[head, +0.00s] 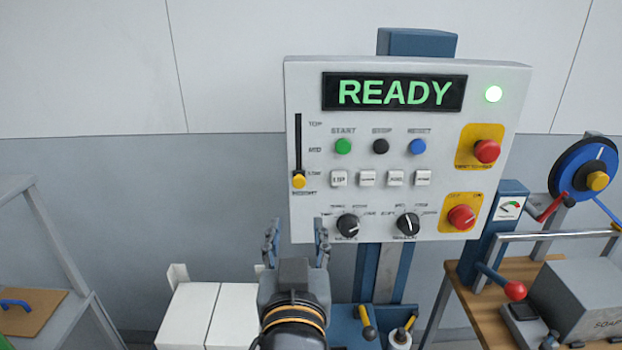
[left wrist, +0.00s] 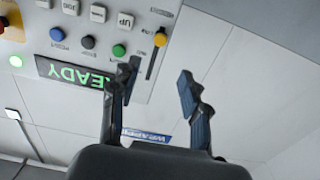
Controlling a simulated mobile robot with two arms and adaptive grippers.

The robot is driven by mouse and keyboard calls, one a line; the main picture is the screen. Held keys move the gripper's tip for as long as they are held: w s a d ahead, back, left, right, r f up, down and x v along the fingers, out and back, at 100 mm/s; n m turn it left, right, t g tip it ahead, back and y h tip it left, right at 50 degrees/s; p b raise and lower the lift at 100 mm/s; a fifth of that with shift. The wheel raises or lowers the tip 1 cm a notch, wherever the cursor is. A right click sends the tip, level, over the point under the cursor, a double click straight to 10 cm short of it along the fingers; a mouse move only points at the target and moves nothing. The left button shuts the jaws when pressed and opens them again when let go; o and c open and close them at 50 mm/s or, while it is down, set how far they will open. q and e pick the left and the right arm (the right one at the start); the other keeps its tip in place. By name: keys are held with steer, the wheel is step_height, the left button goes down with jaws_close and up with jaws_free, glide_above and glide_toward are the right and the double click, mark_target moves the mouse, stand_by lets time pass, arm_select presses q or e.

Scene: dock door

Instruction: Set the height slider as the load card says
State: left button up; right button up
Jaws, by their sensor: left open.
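The height slider (head: 299,181) is a yellow knob on a black vertical track at the left edge of the white control panel (head: 300,225). Its track is marked TOP, MID and LOW, and the knob sits at the low end. The slider knob also shows in the left wrist view (left wrist: 160,39), where the picture is upside down. My left gripper (head: 296,243) is open and empty, below the panel's lower left part and apart from the knob. The load card cannot be made out in these views. My right gripper is not in view.
The display (head: 394,92) reads READY beside a lit green lamp (head: 493,94). Buttons, two dials and two red knobs (head: 487,151) crowd the panel right of the slider. White boxes (head: 187,313) stand below left. A wooden bench (head: 490,312) with equipment stands at right.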

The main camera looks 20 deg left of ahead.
mark_target(299, 183)
arm_select(q)
steer(key=p+x, duration=0.3)
steer(key=x, duration=0.9)
steer(key=shift+w+a, duration=0.15)
steer(key=shift+w, duration=0.15)
steer(key=shift+w+a, duration=0.1)
steer(key=shift+w, duration=0.35)
jaws_close()
